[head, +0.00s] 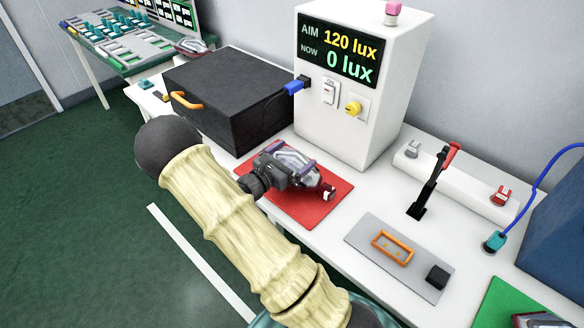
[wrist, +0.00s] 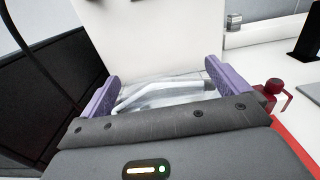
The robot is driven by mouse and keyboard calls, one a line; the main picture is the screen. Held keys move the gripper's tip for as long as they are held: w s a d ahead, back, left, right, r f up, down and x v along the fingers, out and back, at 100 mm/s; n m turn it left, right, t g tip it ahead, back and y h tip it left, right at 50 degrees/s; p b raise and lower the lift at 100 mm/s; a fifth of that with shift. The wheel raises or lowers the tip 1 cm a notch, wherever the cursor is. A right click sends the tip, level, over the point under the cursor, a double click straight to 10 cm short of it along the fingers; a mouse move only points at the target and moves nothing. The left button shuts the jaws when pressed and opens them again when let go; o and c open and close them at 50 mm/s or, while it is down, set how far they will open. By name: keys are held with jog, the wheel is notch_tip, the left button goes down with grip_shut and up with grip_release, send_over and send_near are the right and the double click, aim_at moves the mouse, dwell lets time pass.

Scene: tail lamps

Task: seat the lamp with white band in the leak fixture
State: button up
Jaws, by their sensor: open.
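A lamp with a clear lens (head: 296,158) lies over the red mat (head: 328,212). A red part with a small white patch (head: 328,192) shows at its near right end; I cannot tell whether that patch is the white band. My gripper (head: 289,164) is open, its purple fingers on either side of the lamp. The wrist view shows the clear lens (wrist: 170,94) between the fingers (wrist: 160,88), and the red part (wrist: 275,86) outside the right finger. A grey plate with an orange rectangular frame (head: 392,247), possibly the leak fixture, is empty at the right.
A black box with an orange handle (head: 226,98) stands left of a white tester (head: 352,85) reading 120 lux aim, 0 lux now. A black lever with a red tip (head: 434,181) rises behind the grey plate.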

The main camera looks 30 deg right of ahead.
dwell(0.4)
jog(key=c, duration=1.1)
notch_tip(320, 180, up, 10)
jog(key=shift+r+p, duration=0.1)
jog(key=shift+p, duration=0.3)
